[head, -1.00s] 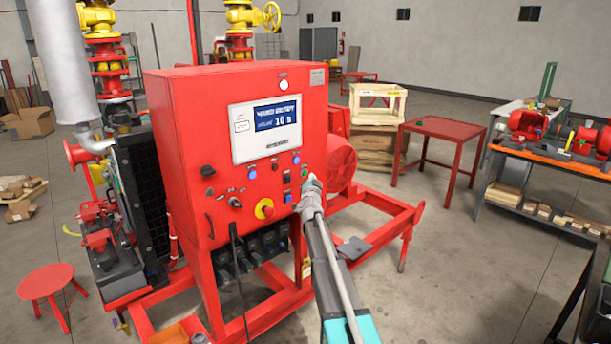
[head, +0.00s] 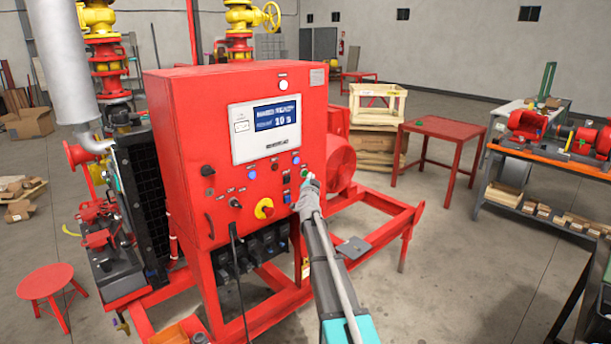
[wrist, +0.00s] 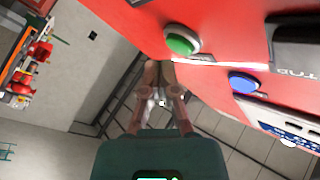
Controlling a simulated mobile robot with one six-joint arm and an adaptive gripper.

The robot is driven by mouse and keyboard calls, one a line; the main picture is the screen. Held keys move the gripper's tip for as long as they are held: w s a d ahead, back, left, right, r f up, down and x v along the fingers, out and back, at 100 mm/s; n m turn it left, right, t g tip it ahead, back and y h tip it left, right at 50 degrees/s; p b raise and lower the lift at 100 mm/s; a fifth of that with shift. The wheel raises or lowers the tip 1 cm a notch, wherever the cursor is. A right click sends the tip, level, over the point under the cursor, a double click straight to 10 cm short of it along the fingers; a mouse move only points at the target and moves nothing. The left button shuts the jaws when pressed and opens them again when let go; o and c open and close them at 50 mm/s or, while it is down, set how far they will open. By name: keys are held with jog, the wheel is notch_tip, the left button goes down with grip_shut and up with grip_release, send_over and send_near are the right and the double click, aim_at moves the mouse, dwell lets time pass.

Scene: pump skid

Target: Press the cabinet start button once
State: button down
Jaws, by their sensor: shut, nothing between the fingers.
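The red control cabinet (head: 215,150) stands on the pump skid, its panel carrying a display and several buttons and switches. A green button (wrist: 182,40) with a pale ring is close by in the wrist view. In the head view it shows as a small green spot (head: 304,171) at the panel's right edge, partly covered by my gripper. My gripper (wrist: 160,68) is shut and empty, its fingertips just beside and below the green button in the wrist picture. I cannot tell whether they touch the panel. In the head view my gripper (head: 310,181) reaches the panel's right edge.
A blue button (wrist: 243,82) sits on the panel near the green one. A yellow-and-red emergency stop (head: 264,208) is lower left of my gripper. Red skid rails (head: 385,235) extend below and right. A red table (head: 440,130) stands behind; open floor lies to the right.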

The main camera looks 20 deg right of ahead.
jog(key=shift+w+a, duration=0.3)
jog(key=shift+w, duration=0.55)
dwell(1.6)
jog(key=shift+s, duration=0.1)
dwell(0.4)
jog(key=shift+s+d, duration=0.3)
jog(key=shift+s, duration=0.4)
jog(key=shift+s, duration=0.15)
jog(key=shift+s+d, duration=0.3)
jog(key=shift+s, duration=0.45)
jog(key=shift+s+d, duration=0.25)
jog(key=shift+s, duration=0.45)
jog(key=shift+s+d, duration=0.3)
jog(key=shift+s, duration=0.45)
